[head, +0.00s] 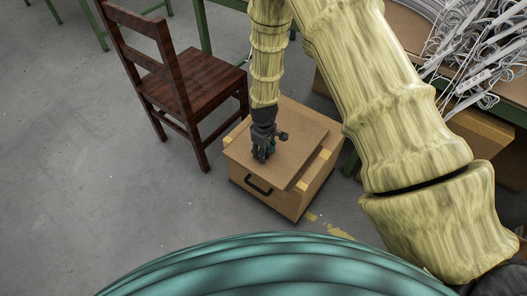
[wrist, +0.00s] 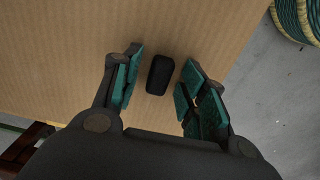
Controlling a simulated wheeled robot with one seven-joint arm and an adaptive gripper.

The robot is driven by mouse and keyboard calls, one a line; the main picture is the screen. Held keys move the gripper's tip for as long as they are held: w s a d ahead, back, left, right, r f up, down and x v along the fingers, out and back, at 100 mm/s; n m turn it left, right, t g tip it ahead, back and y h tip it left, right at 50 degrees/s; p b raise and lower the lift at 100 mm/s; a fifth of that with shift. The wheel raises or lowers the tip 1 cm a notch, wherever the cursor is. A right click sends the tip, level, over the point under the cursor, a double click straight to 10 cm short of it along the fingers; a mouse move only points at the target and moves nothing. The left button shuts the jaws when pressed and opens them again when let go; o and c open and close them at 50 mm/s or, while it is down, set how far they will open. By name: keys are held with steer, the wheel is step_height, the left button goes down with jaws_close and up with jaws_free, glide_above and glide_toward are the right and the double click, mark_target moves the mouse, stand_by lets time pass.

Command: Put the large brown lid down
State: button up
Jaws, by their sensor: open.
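The large brown lid (head: 299,163) lies on top of a brown box (head: 299,203) beside the chair. It sits slightly askew, and the box's yellow-taped rim shows around it. In the wrist view the brown lid (wrist: 60,60) fills most of the picture, with a black knob (wrist: 160,74) on it. My gripper (head: 264,156) points down over the lid's left part. In the wrist view my gripper (wrist: 160,66) is open, one teal-padded finger on each side of the knob, with gaps showing. My gripper hides the knob in the head view.
A dark wooden chair (head: 190,80) stands left of the box. A table with tangled white cables (head: 480,60) is at the upper right. The box has a black front handle (head: 258,185). Grey floor (head: 90,180) is clear at the left. A green coil (wrist: 298,18) shows in the wrist view.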

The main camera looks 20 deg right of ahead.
step_height(320, 180, up, 12)
steer(key=p, duration=0.1)
steer(key=shift+p, duration=0.4)
